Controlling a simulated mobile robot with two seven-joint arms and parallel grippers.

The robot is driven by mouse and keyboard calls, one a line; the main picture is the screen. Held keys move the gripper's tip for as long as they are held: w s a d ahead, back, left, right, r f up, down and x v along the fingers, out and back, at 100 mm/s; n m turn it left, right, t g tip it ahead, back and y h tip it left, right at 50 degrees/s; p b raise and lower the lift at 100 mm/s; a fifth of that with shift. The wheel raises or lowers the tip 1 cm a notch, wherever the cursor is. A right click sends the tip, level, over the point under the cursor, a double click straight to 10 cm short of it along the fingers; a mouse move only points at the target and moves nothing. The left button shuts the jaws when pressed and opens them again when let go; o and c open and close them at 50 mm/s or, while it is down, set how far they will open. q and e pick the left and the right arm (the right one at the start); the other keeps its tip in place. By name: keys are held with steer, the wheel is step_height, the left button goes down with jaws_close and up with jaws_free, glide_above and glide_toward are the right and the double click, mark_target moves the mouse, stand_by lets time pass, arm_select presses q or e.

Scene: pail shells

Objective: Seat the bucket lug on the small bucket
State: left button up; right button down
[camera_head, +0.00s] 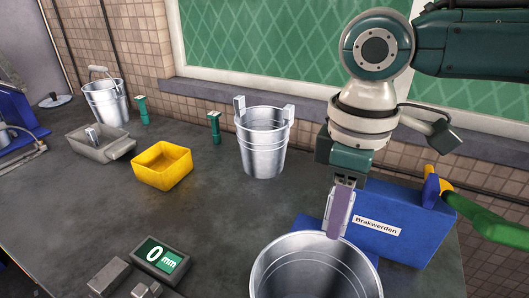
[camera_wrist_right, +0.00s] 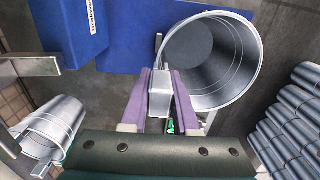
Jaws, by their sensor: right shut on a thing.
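My right gripper (camera_head: 338,222) is shut on a grey metal bucket lug (camera_wrist_right: 160,94), held between its purple fingers. It is above the far rim of an open metal bucket (camera_head: 313,273) at the front edge of the head view. This bucket also shows in the wrist view (camera_wrist_right: 212,65), beyond the fingers; whether the lug touches it I cannot tell. Another metal bucket (camera_head: 262,150), with lugs standing at its rim, is upright in the middle of the bench. Which of them is the small bucket is not clear. My left gripper is not in view.
A blue case (camera_head: 400,238) stands close behind the gripper. A grey tray (camera_head: 112,151) holding a metal piece, a yellow bin (camera_head: 160,173), green-handled tools (camera_head: 215,128), a handled bucket (camera_head: 104,103) and a gauge (camera_head: 160,260) are to the left. Mid-bench is clear.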

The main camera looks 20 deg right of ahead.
steer(key=shift+f, duration=0.35)
stand_by(0.5)
steer(key=shift+p, duration=0.4)
stand_by(0.5)
steer(key=shift+p, duration=0.4)
stand_by(0.4)
steer(key=shift+p, duration=0.35)
